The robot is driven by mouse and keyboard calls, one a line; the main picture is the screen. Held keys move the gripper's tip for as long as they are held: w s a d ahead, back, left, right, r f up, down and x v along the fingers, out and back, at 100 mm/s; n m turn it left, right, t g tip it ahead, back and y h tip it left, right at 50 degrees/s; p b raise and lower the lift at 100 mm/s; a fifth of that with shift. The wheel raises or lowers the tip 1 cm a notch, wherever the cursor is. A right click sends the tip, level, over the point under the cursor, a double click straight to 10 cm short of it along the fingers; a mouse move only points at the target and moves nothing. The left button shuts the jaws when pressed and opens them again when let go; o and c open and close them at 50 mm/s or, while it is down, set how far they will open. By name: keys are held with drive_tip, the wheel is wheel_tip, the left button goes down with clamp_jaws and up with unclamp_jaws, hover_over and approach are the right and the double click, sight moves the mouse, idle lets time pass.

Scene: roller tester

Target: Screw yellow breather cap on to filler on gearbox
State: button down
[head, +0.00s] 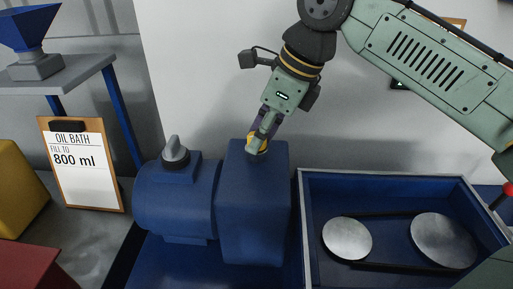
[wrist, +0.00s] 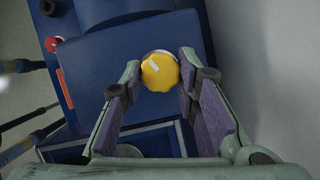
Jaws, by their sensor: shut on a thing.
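The yellow breather cap (head: 263,141) is at the top of the blue gearbox (head: 254,205) in the head view. In the wrist view the cap (wrist: 158,72) is round with a ribbed edge and a pale mark on its face. My gripper (head: 258,142) points down over the gearbox top, and in the wrist view my gripper (wrist: 160,75) has its two fingers on either side of the cap, shut on it. A grey-white rim, likely the filler, shows just behind the cap. Whether the cap's thread is engaged is hidden.
A blue motor (head: 178,200) with a grey knob adjoins the gearbox on the left. A blue tray (head: 300,215) with two metal discs and a belt lies right. An oil bath clipboard (head: 88,185) and a blue funnel (head: 30,28) stand left. A wall rises behind.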

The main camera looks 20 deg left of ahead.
drive_tip(key=shift+s+f+m, duration=0.2)
drive_tip(key=shift+s+m, duration=0.05)
drive_tip(key=shift+m, duration=0.45)
drive_tip(key=c, duration=1.5)
unclamp_jaws()
drive_tip(key=shift+s, duration=0.1)
drive_tip(key=shift+c, duration=0.2)
drive_tip(key=o, duration=0.4)
drive_tip(key=shift+t, duration=0.3)
drive_tip(key=shift+o, duration=0.3)
drive_tip(key=shift+o, duration=1.2)
drive_tip(key=shift+w, duration=0.2)
drive_tip(key=shift+r, duration=0.1)
